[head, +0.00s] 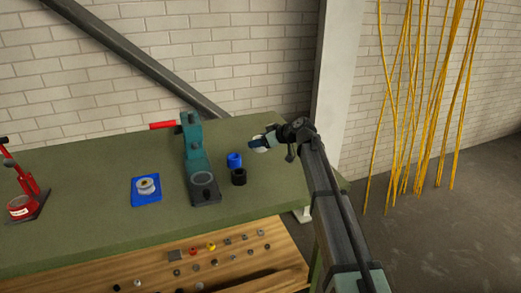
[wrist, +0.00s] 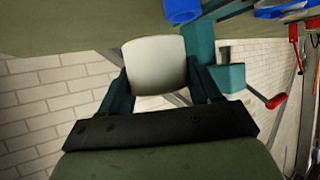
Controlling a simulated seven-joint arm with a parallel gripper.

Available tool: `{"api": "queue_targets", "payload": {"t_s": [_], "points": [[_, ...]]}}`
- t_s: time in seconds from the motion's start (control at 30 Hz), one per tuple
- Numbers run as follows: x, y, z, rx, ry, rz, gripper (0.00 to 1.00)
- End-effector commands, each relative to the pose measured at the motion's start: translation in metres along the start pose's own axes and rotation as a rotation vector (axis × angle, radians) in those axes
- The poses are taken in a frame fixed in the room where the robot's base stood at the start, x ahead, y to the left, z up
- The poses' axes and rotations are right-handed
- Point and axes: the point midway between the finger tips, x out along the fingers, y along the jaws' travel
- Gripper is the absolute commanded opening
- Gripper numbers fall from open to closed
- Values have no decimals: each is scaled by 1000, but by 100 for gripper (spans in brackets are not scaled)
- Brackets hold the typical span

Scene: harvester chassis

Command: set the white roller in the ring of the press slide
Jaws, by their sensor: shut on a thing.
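The white roller (head: 261,150) is held between the two fingers of my gripper (head: 258,140), raised above the right part of the green bench. In the wrist view the white roller (wrist: 156,64) fills the gap between the dark teal fingers. The teal press (head: 192,145) stands left of my gripper, with its red handle (head: 162,125) pointing left. Its dark slide (head: 207,198) reaches toward the bench's front and carries a grey ring (head: 203,178). The ring looks empty, though its inside is small in view. The roller is apart from the ring, to its upper right.
A blue roller (head: 234,159) and a black roller (head: 239,177) stand between the press and my gripper. A blue mat (head: 147,198) with a metal spool (head: 147,186) lies left of the press. A red press (head: 24,192) stands far left. Small parts lie on the wooden shelf (head: 205,270) below.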

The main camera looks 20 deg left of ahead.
Motion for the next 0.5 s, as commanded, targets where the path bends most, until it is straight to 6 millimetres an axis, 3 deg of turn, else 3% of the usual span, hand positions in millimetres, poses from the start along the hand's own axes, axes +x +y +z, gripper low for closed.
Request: {"api": "queue_targets", "payload": {"t_s": [0.17,0.5], "points": [[13,-22,-16,-13,0,-28,30],[74,-126,-45,-73,-1,-145,30]]}}
